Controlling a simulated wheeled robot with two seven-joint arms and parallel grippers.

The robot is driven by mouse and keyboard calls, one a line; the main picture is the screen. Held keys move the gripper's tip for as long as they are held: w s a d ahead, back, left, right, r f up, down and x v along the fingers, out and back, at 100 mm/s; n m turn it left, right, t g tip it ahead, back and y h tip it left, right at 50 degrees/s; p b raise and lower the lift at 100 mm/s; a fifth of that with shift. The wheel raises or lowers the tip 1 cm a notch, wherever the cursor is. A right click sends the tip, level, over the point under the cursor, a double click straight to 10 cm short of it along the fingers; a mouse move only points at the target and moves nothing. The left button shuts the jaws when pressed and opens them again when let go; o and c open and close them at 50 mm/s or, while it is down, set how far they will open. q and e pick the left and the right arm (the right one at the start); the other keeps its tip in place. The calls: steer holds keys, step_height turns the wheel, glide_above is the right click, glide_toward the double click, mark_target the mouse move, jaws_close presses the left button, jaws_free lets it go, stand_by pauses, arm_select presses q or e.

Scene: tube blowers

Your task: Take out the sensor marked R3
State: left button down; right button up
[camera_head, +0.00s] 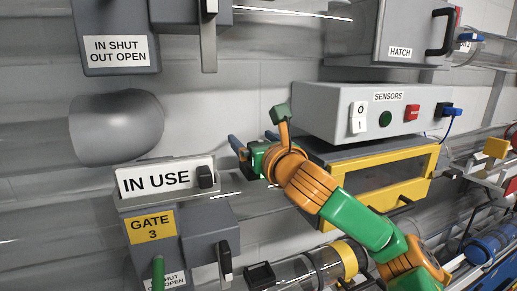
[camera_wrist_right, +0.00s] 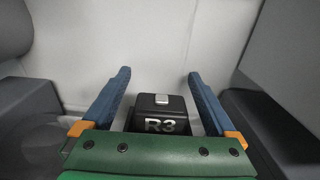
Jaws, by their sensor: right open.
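The sensor marked R3 (camera_wrist_right: 166,126) is a small black block with a pale button on top, low in the middle of the right wrist view. My right gripper (camera_wrist_right: 159,75) is open, with one blue finger on each side of the block. A gap shows between each finger and the block. In the head view my right gripper (camera_head: 254,140) is beside the grey SENSORS box, its blue fingers pointing up and left toward the pale wall. I cannot make out the R3 block in the head view. My left gripper is not in view.
The grey SENSORS box (camera_head: 345,115) with switches is just right of my gripper, above a yellow-framed drawer (camera_head: 395,175). An IN USE sign (camera_head: 155,180) and a GATE 3 unit (camera_head: 150,228) stand at lower left. Clear tubes run across the scene.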

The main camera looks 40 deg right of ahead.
steer(key=shift+s+r, duration=0.1)
steer(key=shift+s, duration=0.25)
steer(key=c, duration=1)
steer(key=shift+w, duration=0.15)
steer(key=c, duration=0.5)
